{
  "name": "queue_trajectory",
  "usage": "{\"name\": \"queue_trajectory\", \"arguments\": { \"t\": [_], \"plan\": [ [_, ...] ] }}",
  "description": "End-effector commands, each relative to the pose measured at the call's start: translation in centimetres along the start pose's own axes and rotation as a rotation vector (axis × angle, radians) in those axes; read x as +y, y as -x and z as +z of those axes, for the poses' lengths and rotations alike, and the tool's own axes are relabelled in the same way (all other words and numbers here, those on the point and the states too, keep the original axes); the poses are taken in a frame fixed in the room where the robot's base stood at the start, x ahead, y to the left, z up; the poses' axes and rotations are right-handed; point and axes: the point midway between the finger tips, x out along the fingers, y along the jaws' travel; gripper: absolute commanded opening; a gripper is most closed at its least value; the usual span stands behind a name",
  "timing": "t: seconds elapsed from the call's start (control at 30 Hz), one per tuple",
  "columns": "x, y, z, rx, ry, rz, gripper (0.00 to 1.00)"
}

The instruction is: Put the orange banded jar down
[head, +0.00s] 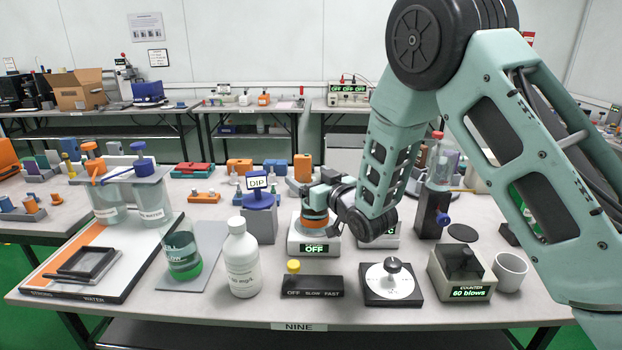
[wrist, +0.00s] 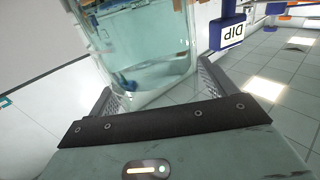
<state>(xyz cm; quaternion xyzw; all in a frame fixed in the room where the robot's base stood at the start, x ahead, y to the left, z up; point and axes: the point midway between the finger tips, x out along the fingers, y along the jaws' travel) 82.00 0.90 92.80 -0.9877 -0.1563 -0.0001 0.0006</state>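The orange banded jar (head: 315,222) is at the middle of the bench, upright, over a white device (head: 308,246) with a lit OFF display. Its orange band shows low on the jar; my gripper (head: 322,196) hides much of its upper part. I cannot tell whether its base touches the device. In the wrist view, which is upside down, the clear glass of the jar (wrist: 150,70) fills the space between the two fingers of my gripper (wrist: 158,92), which appear to press on its sides.
A DIP sign on a blue-topped stand (head: 259,210) is close left. A white bottle (head: 241,265), a green-banded beaker (head: 183,258) and a switch box (head: 312,287) stand in front and left. A dial box (head: 390,285) and a counter (head: 462,275) are front right.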

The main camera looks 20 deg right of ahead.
Motion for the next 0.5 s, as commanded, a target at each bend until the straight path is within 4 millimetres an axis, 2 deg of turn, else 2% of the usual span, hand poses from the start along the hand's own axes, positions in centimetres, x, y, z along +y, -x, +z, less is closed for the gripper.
{"name": "queue_trajectory", "arguments": {
  "t": [0.3, 0.5],
  "plan": [
    [0.0, 0.2, -0.5, -0.001, 0.000, 0.000, 0.84],
    [0.0, 3.9, -0.1, -0.003, -0.001, 0.001, 0.84]
  ]
}}
